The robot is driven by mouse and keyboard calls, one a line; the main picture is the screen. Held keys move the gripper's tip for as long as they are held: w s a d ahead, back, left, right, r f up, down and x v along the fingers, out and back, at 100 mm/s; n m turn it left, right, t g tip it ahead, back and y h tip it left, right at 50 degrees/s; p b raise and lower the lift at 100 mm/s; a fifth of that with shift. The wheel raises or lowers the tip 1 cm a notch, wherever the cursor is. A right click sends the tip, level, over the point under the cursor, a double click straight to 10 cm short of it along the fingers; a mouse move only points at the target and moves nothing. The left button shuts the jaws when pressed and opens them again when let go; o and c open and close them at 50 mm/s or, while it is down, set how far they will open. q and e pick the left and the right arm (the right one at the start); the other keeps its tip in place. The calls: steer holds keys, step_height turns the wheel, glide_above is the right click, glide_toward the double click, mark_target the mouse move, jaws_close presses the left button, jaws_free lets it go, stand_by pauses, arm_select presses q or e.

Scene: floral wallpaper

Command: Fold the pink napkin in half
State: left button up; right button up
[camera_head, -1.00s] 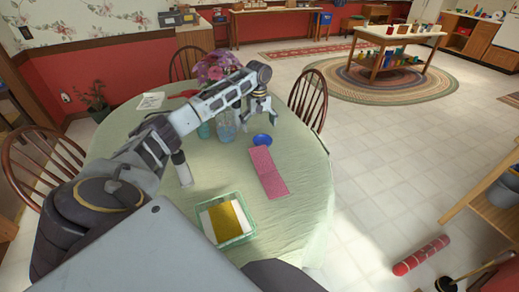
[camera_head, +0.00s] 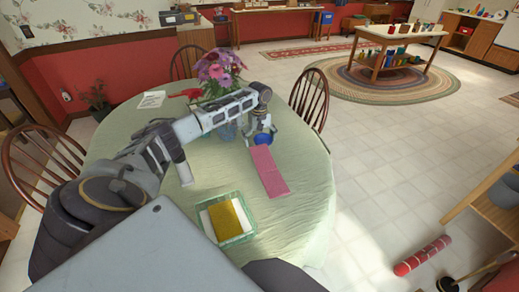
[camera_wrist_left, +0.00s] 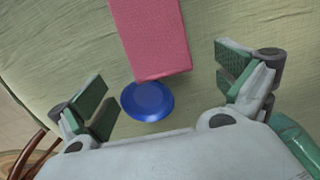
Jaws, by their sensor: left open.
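The pink napkin (camera_head: 269,171) lies flat on the green tablecloth as a long narrow strip. In the left wrist view the napkin (camera_wrist_left: 152,38) runs from the top edge down to the blue bowl (camera_wrist_left: 147,101), and its near end is beside or just over the rim. My left gripper (camera_head: 262,140) is above the table over the blue bowl, at the napkin's far end. In the left wrist view this gripper (camera_wrist_left: 165,100) is wide open and empty, its green-padded fingers on either side of the bowl. My right gripper is not in view.
A green tray (camera_head: 250,232) with a yellow cloth stands at the table's near side. A flower vase (camera_head: 217,75) stands behind my arm, and a chair (camera_head: 309,100) stands at the far edge. The tablecloth right of the napkin is clear.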

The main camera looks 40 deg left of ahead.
mark_target(259, 149)
arm_select(q)
steer(key=shift+f, duration=2.7)
steer(key=c, duration=0.7)
